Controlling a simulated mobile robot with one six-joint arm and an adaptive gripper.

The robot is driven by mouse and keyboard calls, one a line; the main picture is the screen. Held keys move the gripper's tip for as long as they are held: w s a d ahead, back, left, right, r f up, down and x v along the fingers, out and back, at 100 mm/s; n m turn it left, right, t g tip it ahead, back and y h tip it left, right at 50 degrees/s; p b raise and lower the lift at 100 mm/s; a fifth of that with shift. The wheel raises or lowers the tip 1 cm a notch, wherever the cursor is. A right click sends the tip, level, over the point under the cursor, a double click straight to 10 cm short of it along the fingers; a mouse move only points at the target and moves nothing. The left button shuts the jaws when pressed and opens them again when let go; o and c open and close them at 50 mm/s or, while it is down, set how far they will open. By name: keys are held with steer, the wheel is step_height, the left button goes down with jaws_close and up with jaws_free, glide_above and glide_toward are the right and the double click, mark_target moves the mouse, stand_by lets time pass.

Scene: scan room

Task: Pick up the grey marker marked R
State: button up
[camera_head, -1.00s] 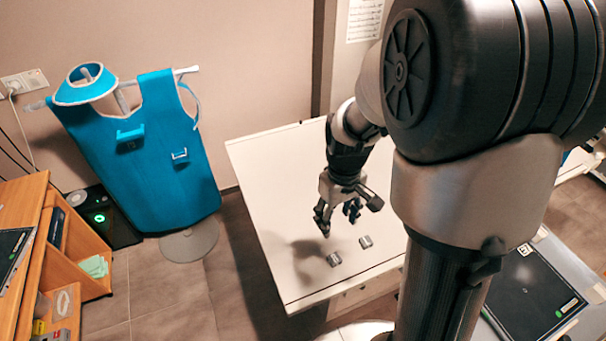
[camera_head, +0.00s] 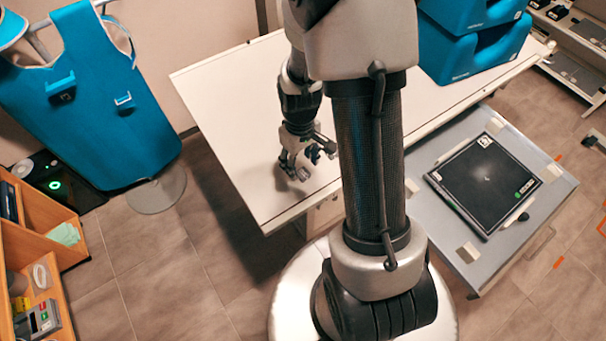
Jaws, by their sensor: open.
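My gripper (camera_head: 307,163) is low over the near part of the white table (camera_head: 232,128), pointing down with its fingers apart. A small grey piece (camera_head: 302,174) shows at its fingertips; it looks like one of the grey markers, but I cannot tell it surely from a fingertip. No letter R can be read. I cannot tell whether the fingers touch it. No second marker shows clearly; my arm covers the table to the right of the gripper.
Blue cases (camera_head: 470,45) stand at the table's right end. A grey cart (camera_head: 460,250) with a black flat panel (camera_head: 484,182) is to the right. A blue apron (camera_head: 95,105) hangs on a stand at left, beside a wooden shelf (camera_head: 45,235). The table's left part is clear.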

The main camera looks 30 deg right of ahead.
mark_target(302, 171)
steer(key=f+b, duration=0.1)
steer(key=f, duration=0.3)
steer(key=shift+d, duration=0.2)
steer(key=shift+c, duration=0.2)
steer(key=c, duration=1.1)
steer(key=shift+r, duration=0.15)
